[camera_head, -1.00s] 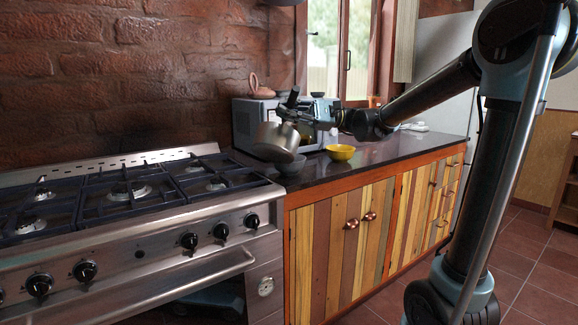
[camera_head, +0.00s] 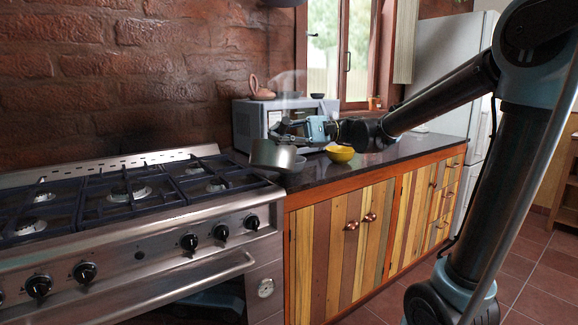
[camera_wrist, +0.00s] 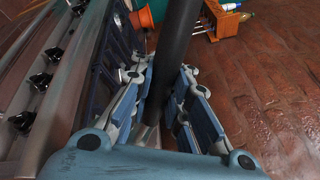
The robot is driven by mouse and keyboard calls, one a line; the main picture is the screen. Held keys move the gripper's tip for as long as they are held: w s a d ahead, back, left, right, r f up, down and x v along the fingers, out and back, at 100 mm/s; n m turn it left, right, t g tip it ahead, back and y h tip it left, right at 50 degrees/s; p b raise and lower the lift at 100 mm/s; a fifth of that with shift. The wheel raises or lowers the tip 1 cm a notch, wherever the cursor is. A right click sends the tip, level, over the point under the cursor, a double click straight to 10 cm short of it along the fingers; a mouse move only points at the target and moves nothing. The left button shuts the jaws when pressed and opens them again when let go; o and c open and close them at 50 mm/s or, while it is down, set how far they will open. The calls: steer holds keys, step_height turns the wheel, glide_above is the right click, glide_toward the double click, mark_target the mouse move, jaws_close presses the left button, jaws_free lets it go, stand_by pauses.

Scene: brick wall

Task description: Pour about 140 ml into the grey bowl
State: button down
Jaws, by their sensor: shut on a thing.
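My gripper (camera_head: 288,128) is shut on the dark handle (camera_wrist: 177,50) of a metal pot (camera_head: 272,155). In the wrist view the handle runs between the fingers, and only a bit of shiny metal (camera_wrist: 146,134) shows below. In the head view the pot hangs near the counter's left end, close to level with a slight tilt. The grey bowl (camera_head: 299,162) stands on the counter just right of and partly behind the pot. The pot hides part of it. The contents of pot and bowl cannot be seen.
A yellow bowl (camera_head: 340,154) stands right of the grey bowl. A microwave (camera_head: 244,122) is behind, with a brown teapot (camera_head: 262,92) on top. The gas stove (camera_head: 110,200) lies to the left. The dark counter (camera_head: 400,150) is clear farther right.

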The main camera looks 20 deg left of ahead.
steer(key=s+a+f+n+t+h+b, duration=0.1)
steer(key=s+f+n+t+h, duration=0.1)
steer(key=s+f, duration=0.4)
steer(key=shift+s+f+n+b, duration=0.35)
steer(key=shift+f+n, duration=0.55)
steer(key=shift+f, duration=0.55)
stand_by(2.0)
